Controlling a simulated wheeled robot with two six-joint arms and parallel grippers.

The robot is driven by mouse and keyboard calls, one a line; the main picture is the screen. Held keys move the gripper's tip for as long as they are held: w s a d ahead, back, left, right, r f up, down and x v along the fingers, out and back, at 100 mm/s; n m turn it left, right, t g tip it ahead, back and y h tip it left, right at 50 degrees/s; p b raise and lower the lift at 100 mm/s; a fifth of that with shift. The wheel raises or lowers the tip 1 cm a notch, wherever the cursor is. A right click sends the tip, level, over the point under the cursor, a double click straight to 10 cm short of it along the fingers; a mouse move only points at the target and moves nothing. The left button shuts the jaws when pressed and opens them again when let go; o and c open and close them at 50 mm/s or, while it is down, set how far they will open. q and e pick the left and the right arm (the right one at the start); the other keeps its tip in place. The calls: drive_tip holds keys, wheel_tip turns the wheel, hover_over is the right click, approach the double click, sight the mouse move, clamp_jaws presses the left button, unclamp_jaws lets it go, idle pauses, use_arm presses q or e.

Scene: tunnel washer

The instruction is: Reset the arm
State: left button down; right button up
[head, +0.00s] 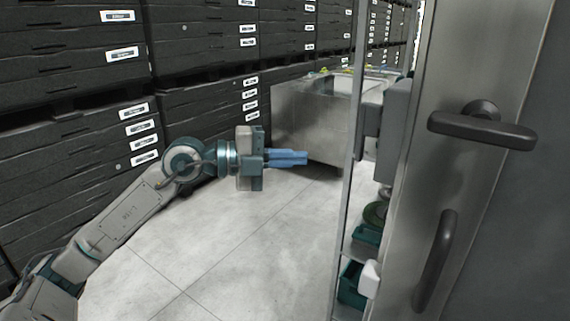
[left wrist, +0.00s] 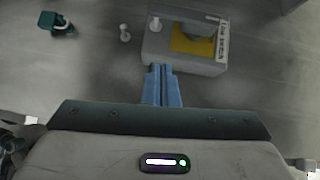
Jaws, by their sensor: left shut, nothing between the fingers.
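My left arm reaches in from the left in the head view, and my left gripper (head: 302,158) points to the right above the grey floor. Its blue fingers are together, with nothing between them. The fingers also show shut in the left wrist view (left wrist: 161,70). There, a grey box-shaped unit with a yellow panel (left wrist: 193,40) lies beyond the fingertips; I cannot tell its distance. My right gripper is not in view.
A steel door with a dark lever handle (head: 482,127) fills the right side. Dark stacked crates (head: 70,130) line the left. A metal tub (head: 310,115) stands behind the gripper. A teal item (left wrist: 55,22) shows in the wrist view. Floor (head: 240,240) in front is clear.

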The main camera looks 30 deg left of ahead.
use_arm(q)
drive_tip(key=shift+s+a+b, duration=0.35)
drive_tip(key=shift+s+a, duration=0.05)
drive_tip(key=shift+a, duration=0.05)
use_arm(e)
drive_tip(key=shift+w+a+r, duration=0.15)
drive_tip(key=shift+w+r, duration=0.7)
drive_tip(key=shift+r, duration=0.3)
